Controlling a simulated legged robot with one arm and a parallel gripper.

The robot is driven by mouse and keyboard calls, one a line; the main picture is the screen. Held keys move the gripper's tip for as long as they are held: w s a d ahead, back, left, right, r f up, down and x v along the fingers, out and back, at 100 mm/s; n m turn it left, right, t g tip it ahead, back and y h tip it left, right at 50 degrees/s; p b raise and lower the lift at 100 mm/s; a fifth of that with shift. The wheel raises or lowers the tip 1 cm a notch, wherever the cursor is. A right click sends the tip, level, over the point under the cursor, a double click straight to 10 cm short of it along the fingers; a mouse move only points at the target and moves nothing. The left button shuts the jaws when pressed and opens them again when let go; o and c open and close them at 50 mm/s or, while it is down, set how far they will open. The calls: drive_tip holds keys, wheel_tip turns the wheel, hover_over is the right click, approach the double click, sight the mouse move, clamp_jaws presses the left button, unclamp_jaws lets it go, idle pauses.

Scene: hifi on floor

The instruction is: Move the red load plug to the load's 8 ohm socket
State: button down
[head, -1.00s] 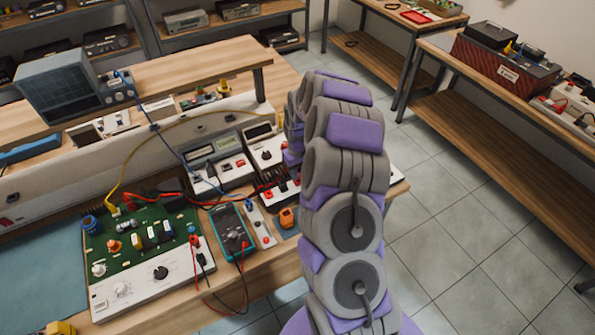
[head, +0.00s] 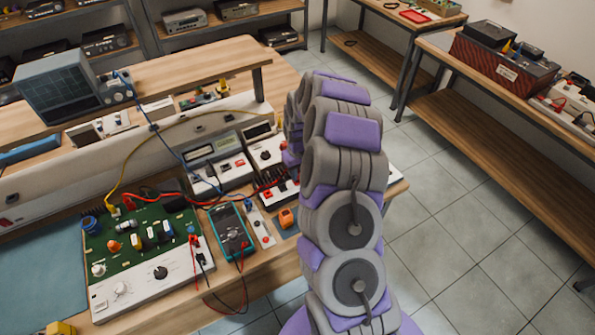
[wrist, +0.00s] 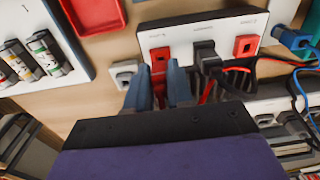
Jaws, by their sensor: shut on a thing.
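In the wrist view my gripper (wrist: 161,86) is closed around the red load plug (wrist: 159,80), of which only a little red shows between the fingers. The fingertips are right at the near edge of the white load panel (wrist: 226,33). The panel has a red socket (wrist: 159,55) just beyond the fingers and another red socket (wrist: 246,45) at the right. A black plug (wrist: 206,55) sits between them. I cannot tell whether the held plug is in the left socket, and the labels are unreadable. In the head view the load (head: 283,188) is partly behind my arm, and my gripper is hidden.
A light grey socket block (wrist: 124,72) lies left of the fingers, with a red tray (wrist: 93,14) behind. Red and blue leads (wrist: 296,65) run at the right. The head view shows a green circuit board (head: 140,240) and a multimeter (head: 232,232) on the crowded bench.

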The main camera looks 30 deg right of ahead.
drive_tip(key=shift+f+p, duration=0.55)
drive_tip(key=shift+f, duration=0.2)
idle(4.1)
drive_tip(key=c, duration=0.9)
unclamp_jaws()
drive_tip(key=shift+s+d+r+p, duration=0.15)
drive_tip(key=shift+r+p, duration=0.8)
drive_tip(key=shift+r, duration=4.65)
drive_tip(key=shift+s+r+p, duration=0.15)
drive_tip(key=shift+r+p, duration=0.8)
drive_tip(key=shift+r, duration=4.6)
